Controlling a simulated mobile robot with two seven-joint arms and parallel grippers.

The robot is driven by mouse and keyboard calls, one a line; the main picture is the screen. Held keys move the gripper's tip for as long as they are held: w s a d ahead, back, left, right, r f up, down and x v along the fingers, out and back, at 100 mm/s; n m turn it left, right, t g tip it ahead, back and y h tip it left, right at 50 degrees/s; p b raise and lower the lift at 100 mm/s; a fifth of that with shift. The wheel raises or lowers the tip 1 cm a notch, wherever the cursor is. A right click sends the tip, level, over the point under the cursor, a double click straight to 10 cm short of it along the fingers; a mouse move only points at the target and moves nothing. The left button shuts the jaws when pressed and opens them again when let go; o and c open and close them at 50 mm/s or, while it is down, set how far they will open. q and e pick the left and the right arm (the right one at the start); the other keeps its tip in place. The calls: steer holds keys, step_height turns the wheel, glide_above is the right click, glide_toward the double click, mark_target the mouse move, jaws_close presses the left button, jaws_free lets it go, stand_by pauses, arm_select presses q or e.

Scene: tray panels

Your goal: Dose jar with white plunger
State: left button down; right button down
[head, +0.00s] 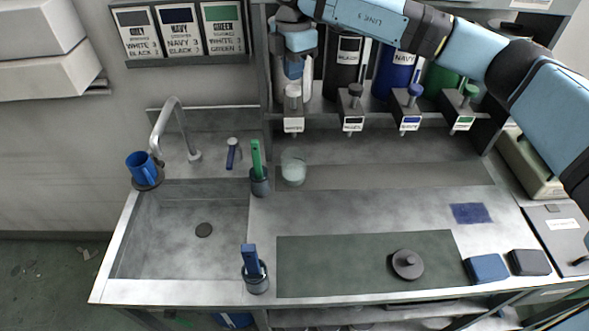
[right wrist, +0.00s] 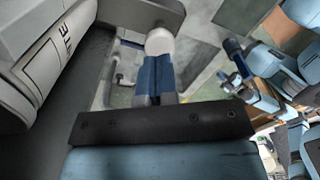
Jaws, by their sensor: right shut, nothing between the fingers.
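The white plunger (head: 293,90) tops the leftmost dispenser (head: 293,124), which has a white label. My right gripper (head: 294,74) is shut and empty, pointing down just above this plunger. In the right wrist view its blue fingers (right wrist: 153,78) are together, with the round white knob (right wrist: 160,42) at their tips; I cannot tell whether they touch. The clear glass jar (head: 293,170) stands upright on the counter below the white dispenser's spout. Its contents are too faint to make out. My left gripper is out of view.
Black (head: 353,90), navy (head: 414,90) and green (head: 468,90) plungers stand to the right. A round grey lid (head: 407,265) lies on the dark mat (head: 330,268). The sink (head: 170,245), tool cups and a blue mug (head: 143,165) are left. The middle counter is mostly clear.

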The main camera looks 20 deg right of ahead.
step_height(320, 180, up, 6)
steer(key=p, duration=0.2)
steer(key=shift+p, duration=0.3)
stand_by(0.5)
